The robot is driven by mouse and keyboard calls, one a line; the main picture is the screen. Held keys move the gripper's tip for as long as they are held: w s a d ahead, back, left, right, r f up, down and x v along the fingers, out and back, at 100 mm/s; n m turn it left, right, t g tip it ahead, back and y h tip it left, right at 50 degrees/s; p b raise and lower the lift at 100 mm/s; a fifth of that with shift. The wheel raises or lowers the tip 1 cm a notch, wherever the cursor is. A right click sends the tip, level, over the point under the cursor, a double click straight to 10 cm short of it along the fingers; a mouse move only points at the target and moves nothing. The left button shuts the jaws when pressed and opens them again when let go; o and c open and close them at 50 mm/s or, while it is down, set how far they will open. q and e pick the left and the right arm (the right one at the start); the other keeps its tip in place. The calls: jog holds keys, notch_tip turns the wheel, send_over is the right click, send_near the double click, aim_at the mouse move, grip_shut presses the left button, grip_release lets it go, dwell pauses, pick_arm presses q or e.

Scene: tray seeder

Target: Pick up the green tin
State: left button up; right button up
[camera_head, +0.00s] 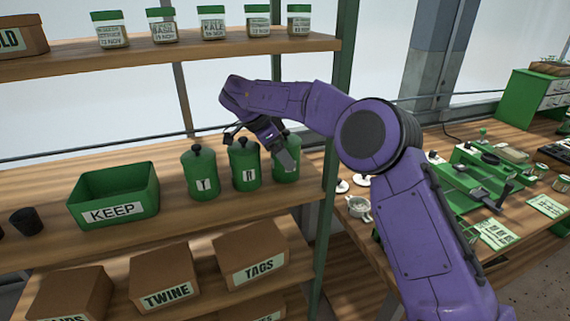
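Three green lidded tins with black knobs stand upright in a row on the middle shelf: a left one (201,175) lettered T, a middle one (245,168) lettered R, and a right one (287,174) whose label is mostly hidden. My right gripper (260,145) reaches in from the right, over the middle and right tins. Its fingers look spread apart, one near the middle tin's top left, the other in front of the right tin. Nothing is visibly held, and contact with the tins cannot be told. My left gripper is not in view.
A green KEEP bin (146,190) stands left of the tins, with a dark pot (27,221) farther left. Jars line the upper shelf (180,62). A green shelf post (335,130) stands right of the tins. A workbench with green equipment (470,175) is at the right.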

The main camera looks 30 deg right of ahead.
dwell(0.3)
jog(key=shift+w+d+r, duration=0.1)
jog(key=shift+r, duration=1.4)
jog(key=shift+s+r, duration=0.15)
jog(key=shift+s, duration=0.05)
jog(key=s+a+b, duration=0.4)
jog(key=s+b, duration=0.2)
jog(key=s, duration=1.1)
jog(key=shift+s+a, duration=0.15)
